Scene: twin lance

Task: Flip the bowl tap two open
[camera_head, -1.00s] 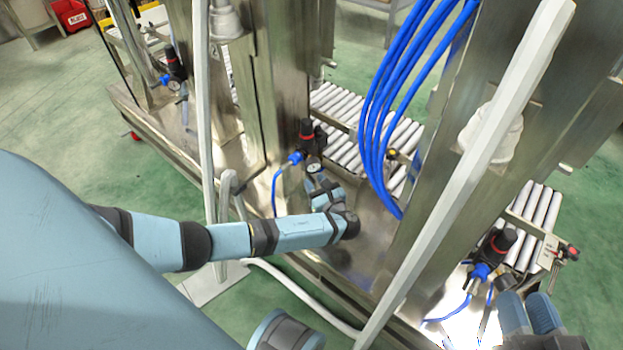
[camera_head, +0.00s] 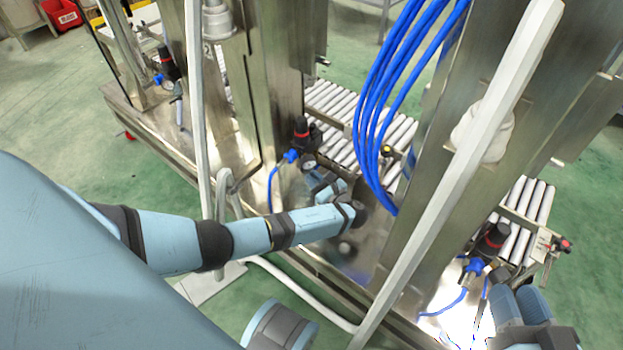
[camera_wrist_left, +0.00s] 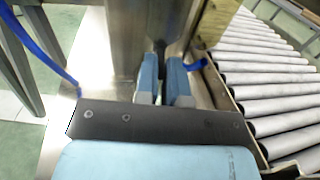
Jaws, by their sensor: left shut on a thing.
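The middle regulator (camera_head: 301,135), with a black body, red-topped knob, blue fitting and small gauge, stands at the steel frame in the head view. My left gripper (camera_head: 319,182) is just below and right of it. In the left wrist view its two blue fingers (camera_wrist_left: 165,80) point away from me beside a steel post. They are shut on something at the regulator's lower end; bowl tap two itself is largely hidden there. A blue piece (camera_wrist_left: 196,65) shows just right of the fingers. My right gripper (camera_head: 519,292) is at the bottom right; its finger gap is unclear.
Blue hoses (camera_head: 385,110) hang right of my left gripper. A pale slanting bar (camera_head: 455,190) crosses in front. White roller conveyors (camera_head: 340,118) lie behind. Another regulator (camera_head: 490,245) is near my right gripper. A steel post (camera_head: 270,80) rises on the left.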

